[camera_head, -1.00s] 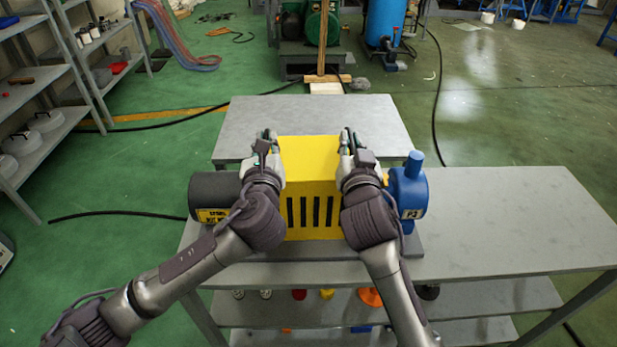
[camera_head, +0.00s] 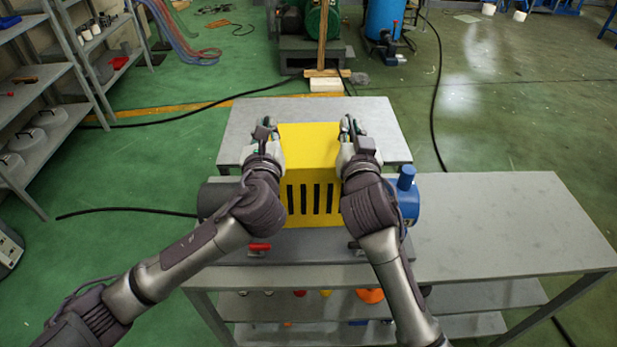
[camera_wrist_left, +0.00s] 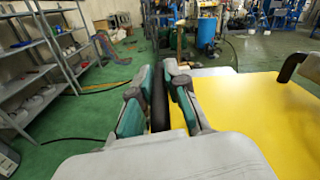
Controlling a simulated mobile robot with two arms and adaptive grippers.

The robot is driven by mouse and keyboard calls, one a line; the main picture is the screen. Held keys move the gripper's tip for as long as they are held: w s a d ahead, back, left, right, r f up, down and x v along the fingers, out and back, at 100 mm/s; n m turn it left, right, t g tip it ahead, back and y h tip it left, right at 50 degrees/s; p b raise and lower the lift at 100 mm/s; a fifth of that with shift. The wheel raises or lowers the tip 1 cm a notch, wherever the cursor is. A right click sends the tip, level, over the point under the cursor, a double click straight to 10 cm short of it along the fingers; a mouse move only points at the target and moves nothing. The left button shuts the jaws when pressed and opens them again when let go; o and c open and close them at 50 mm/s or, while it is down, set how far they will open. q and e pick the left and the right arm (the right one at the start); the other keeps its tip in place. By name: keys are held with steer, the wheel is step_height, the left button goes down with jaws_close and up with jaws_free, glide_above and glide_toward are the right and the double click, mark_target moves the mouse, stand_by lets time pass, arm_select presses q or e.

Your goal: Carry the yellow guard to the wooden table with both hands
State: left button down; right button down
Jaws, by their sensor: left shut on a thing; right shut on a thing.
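The yellow guard (camera_head: 309,150), a box with dark slots in its front, is between my two hands above the grey bench. My left gripper (camera_head: 264,137) is shut on its left side and my right gripper (camera_head: 348,133) is shut on its right side. In the left wrist view the guard's flat yellow top (camera_wrist_left: 255,110) fills the right side, and the left gripper's fingers (camera_wrist_left: 160,105) close around a dark bar beside it. I cannot pick out a wooden table for certain; a grey table (camera_head: 375,118) stands just behind the guard.
A dark motor (camera_head: 213,198) and a blue pump (camera_head: 405,195) sit on the grey bench (camera_head: 510,225), on either side below the guard. A red-handled part (camera_head: 259,247) lies near the bench's front. Shelves (camera_head: 45,90) stand at left. Green floor is open around the benches.

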step_height(320, 180, up, 12)
steer(key=p, duration=1.1)
steer(key=shift+r, duration=0.25)
steer(key=shift+d, duration=0.1)
